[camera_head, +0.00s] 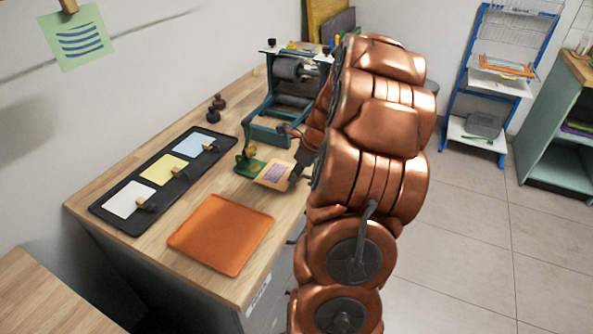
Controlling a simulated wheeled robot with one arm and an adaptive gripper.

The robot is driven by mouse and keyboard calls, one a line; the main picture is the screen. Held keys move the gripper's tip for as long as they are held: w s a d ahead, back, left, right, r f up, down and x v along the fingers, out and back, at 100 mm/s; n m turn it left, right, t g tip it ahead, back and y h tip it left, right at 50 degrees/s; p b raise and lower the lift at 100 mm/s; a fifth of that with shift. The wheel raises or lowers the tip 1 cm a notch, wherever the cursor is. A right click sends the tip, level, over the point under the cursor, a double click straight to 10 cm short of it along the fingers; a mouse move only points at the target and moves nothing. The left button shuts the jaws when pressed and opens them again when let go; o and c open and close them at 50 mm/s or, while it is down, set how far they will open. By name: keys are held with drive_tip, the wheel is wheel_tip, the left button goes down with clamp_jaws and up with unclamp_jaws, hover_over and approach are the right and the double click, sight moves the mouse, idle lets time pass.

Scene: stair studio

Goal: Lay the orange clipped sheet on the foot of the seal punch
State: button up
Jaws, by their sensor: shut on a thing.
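The orange clipped sheet (273,175) is a small pale-orange sheet with a purple patch. My gripper (294,177) is shut on its right side; the arm comes in from the right and hides part of the jaws. The seal punch (249,155) has a brass-coloured body on a green foot (243,168). It stands on the wooden bench just left of the sheet. The sheet's left edge meets or overlaps the right side of the foot in this view. I cannot tell whether it touches the foot or hovers above it.
A black board (113,217) holds white, yellow and blue clipped sheets. An empty orange tray (221,235) lies at the bench front. A teal roller press (270,133) stands behind the punch.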

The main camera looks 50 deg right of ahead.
sight(282, 174)
drive_tip(key=shift+w+a+p, duration=0.1)
drive_tip(key=shift+w+p, duration=0.3)
drive_tip(key=shift+w, duration=0.05)
drive_tip(key=shift+w+a+f+p, duration=0.15)
drive_tip(key=shift+w+p, duration=0.1)
drive_tip(key=shift+w, duration=0.25)
drive_tip(key=shift+w+a+p, duration=0.1)
drive_tip(key=shift+w+p, duration=0.15)
drive_tip(key=shift+w, duration=0.25)
drive_tip(key=shift+w+a+f+p, duration=0.15)
drive_tip(key=shift+w+p, duration=0.1)
drive_tip(key=shift+w, duration=0.25)
drive_tip(key=shift+r+p, duration=0.2)
drive_tip(key=shift+p, duration=0.1)
drive_tip(key=shift+f+p, duration=0.15)
drive_tip(key=shift+p, duration=0.5)
idle(0.9)
drive_tip(key=o, duration=0.9)
drive_tip(key=shift+r+p, duration=2.55)
drive_tip(key=shift+r, duration=1.45)
